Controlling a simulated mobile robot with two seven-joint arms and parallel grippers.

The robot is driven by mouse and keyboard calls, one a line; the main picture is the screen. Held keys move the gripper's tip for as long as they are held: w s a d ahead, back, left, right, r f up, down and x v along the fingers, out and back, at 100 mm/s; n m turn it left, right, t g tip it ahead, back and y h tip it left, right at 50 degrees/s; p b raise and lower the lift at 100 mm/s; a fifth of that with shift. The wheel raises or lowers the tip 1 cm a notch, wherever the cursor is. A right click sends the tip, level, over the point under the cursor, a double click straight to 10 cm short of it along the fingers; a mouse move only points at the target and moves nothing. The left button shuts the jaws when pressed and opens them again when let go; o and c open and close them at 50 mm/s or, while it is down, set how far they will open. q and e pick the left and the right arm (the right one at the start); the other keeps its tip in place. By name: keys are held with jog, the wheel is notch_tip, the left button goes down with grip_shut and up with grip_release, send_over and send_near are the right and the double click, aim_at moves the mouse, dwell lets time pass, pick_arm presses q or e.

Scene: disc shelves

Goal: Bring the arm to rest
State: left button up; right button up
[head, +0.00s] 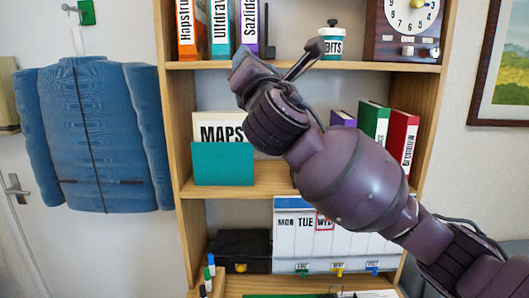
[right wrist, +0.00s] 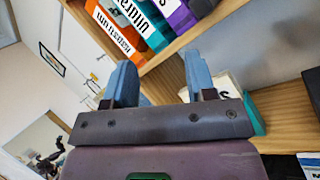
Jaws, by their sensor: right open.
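My right arm comes in from the lower right in the head view and reaches up in front of the shelf. My left gripper does not show in either view.
A wooden shelf (head: 175,150) holds binders (head: 220,28), a white jar (head: 331,44), a clock (head: 405,22), a teal maps box (head: 223,165) and books (head: 402,138). Below are a weekday board (head: 300,250) and a black case (head: 240,250). A blue jacket (head: 95,130) hangs left.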

jog(key=s+d+f+m+g, duration=0.1)
jog(key=d+f+m, duration=0.55)
jog(key=f, duration=0.65)
jog(key=d+f+m+g, duration=0.2)
jog(key=d+f+m, duration=0.2)
jog(key=f+m, duration=0.7)
jog(key=s+d+f+m+g, duration=0.1)
jog(key=d+f+m, duration=0.55)
jog(key=f, duration=0.75)
jog(key=s+d+f+m+g+h, duration=0.1)
jog(key=s+d+f, duration=0.3)
jog(key=s+f, duration=0.5)
jog(key=s+d+f+m+g+h, duration=0.2)
jog(key=s+d+f+m+g, duration=0.1)
jog(key=s+f, duration=0.6)
jog(key=s+d+f+m+g+h, duration=0.2)
jog(key=s+d+f, duration=0.3)
jog(key=s+f, duration=0.4)
jog(key=shift+d+f+m+g, duration=0.25)
jog(key=shift+f+g, duration=0.25)
jog(key=shift+f, duration=0.4)
jog(key=shift+a, duration=0.1)
jog(key=shift+c, duration=0.5)
